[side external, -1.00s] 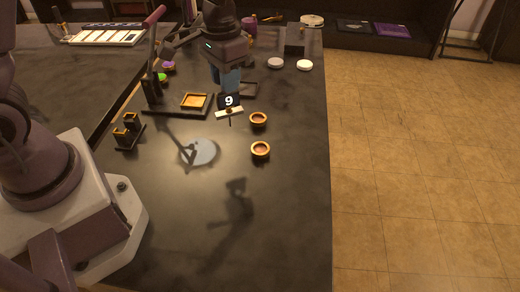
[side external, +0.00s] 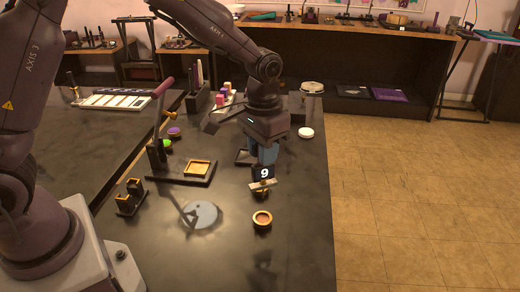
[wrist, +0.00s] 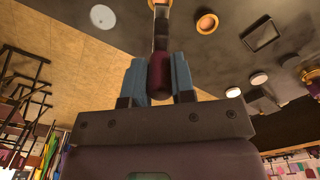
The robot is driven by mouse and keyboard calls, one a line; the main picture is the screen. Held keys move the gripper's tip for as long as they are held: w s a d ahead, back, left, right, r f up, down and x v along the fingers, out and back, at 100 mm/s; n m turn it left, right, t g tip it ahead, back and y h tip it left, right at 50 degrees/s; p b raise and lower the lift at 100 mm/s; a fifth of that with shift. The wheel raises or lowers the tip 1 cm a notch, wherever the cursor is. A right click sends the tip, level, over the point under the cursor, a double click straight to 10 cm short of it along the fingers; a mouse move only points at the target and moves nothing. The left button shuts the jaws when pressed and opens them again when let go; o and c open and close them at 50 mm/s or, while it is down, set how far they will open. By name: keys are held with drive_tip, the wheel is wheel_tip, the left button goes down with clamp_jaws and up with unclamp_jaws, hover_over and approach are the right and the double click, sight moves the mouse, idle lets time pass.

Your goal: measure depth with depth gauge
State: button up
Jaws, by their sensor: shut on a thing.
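The depth gauge (side external: 264,174) has a black display reading 9 and a pale crossbar; its dark red grip shows in the wrist view (wrist: 160,72). My gripper (side external: 263,160) has blue fingers and is shut on the gauge, holding it upright. The crossbar is over the farther small orange-rimmed cup (side external: 262,194), hiding most of it. I cannot tell whether the bar touches the rim or where the probe tip is. A nearer orange-rimmed cup (side external: 262,221) stands open and clear of the gauge.
A white round piece (side external: 305,132) lies behind right. The front right tabletop is clear.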

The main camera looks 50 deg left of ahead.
sight(263, 179)
drive_tip(key=shift+f, duration=2.95)
drive_tip(key=shift+f, duration=2.05)
drive_tip(key=shift+r, duration=0.1)
drive_tip(key=shift+r, duration=2.9)
